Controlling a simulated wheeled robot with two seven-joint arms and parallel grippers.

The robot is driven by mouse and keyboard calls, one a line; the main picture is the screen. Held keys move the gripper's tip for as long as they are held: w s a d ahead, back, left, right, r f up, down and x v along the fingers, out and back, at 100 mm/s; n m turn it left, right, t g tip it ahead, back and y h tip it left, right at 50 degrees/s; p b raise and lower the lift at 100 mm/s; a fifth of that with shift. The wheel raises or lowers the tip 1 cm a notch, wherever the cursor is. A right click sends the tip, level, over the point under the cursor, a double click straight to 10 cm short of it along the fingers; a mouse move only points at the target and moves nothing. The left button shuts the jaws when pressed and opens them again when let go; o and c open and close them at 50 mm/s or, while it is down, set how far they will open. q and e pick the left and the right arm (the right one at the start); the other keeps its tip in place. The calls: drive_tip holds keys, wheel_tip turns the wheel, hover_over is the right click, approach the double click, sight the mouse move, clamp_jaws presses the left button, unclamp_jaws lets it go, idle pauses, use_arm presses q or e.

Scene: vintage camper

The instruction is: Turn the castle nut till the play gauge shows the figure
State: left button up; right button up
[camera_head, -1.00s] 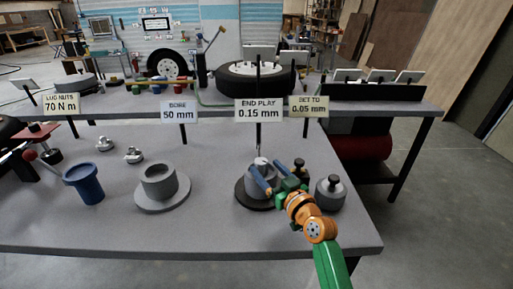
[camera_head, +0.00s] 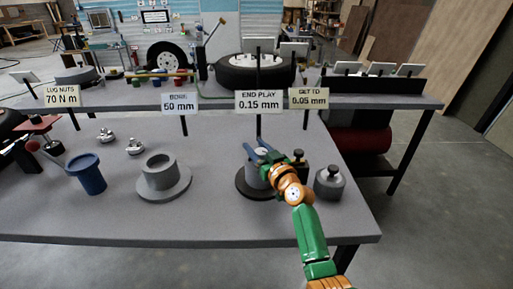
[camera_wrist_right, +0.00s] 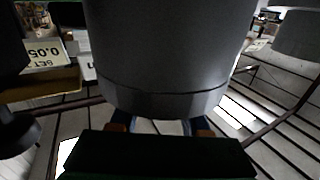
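The grey hub (camera_head: 256,178) stands on a black disc (camera_head: 243,190) on the workbench; it fills the upper middle of the right wrist view (camera_wrist_right: 165,50). A pale piece, apparently the castle nut (camera_head: 262,152), shows on its top. My right gripper (camera_head: 258,148) reaches over the hub, its blue fingers apart on either side of the pale piece. Whether they touch it I cannot tell. The END PLAY gauge sign (camera_head: 259,102) reads 0.15 mm. The sign beside it (camera_head: 309,98) reads SET TO 0.05 mm. My left gripper is not in view.
A grey lidded pot with a black knob (camera_head: 329,184) stands just right of the hub. A grey flanged ring (camera_head: 162,180), a blue cup (camera_head: 88,175) and small metal parts (camera_head: 134,146) lie to the left. The bench front is clear.

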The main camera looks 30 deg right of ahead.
clamp_jaws()
drive_tip(key=shift+r+h+p, duration=0.15)
drive_tip(key=shift+h+p, duration=0.15)
drive_tip(key=shift+p, duration=0.1)
drive_tip(key=m+h+p, duration=0.2)
drive_tip(key=p, duration=0.1)
drive_tip(key=m+g+h+p, duration=0.1)
drive_tip(key=h+p, duration=0.1)
drive_tip(key=shift+s+d+r, duration=0.1)
drive_tip(key=shift+d+r, duration=0.05)
drive_tip(key=shift+d, duration=0.15)
drive_tip(key=shift+d+m+g+h+p, duration=0.15)
drive_tip(key=shift+m+g+h+p, duration=0.5)
drive_tip(key=shift+h, duration=0.35)
drive_tip(key=shift+s+d+f+m+g+h, duration=0.1)
drive_tip(key=shift+m+g+h, duration=0.1)
drive_tip(key=shift+m+h, duration=0.25)
drive_tip(key=shift+s+d+f+m+g+h, duration=0.15)
drive_tip(key=shift+m+h, duration=0.15)
drive_tip(key=shift+h, duration=0.15)
drive_tip(key=o, duration=0.9)
unclamp_jaws()
drive_tip(key=shift+w, duration=0.1)
drive_tip(key=shift+c, duration=0.2)
